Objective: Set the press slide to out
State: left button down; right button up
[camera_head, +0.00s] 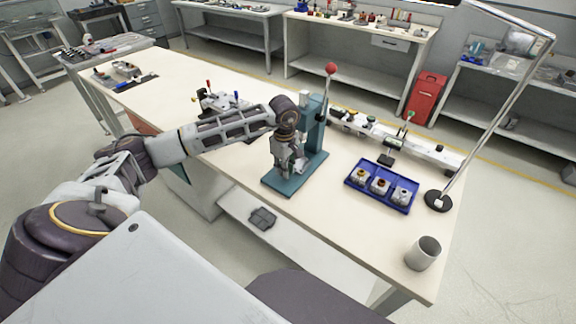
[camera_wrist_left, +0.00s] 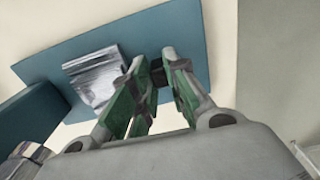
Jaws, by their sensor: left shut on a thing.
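The teal press (camera_head: 313,135) stands on the workbench, with a lever ending in a red ball (camera_head: 331,69). My left gripper (camera_head: 290,172) is low over the front of the press base (camera_head: 274,184). In the left wrist view the silver block of the press slide (camera_wrist_left: 93,78) lies over the teal base (camera_wrist_left: 188,38). There my left gripper (camera_wrist_left: 157,82) has its green-padded fingers shut on a small dark knob (camera_wrist_left: 158,72) beside the block. The fingers hide how the knob joins the slide. My right gripper is not in view.
A blue tray (camera_head: 381,201) with several small parts is right of the press. A lamp base (camera_head: 438,201) and a grey cup (camera_head: 423,253) stand farther right. A long rail fixture (camera_head: 395,139) lies behind.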

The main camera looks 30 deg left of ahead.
pick_arm(q)
jog(key=shift+s+a, duration=0.15)
jog(key=shift+s, duration=1.5)
jog(key=shift+s+a, duration=0.1)
jog(key=shift+s, duration=1.55)
jog(key=c, duration=1.4)
grip_release()
jog(key=shift+s, duration=0.2)
jog(key=shift+w+r, duration=0.15)
jog(key=shift+r, duration=5.85)
jog(key=shift+f, duration=0.1)
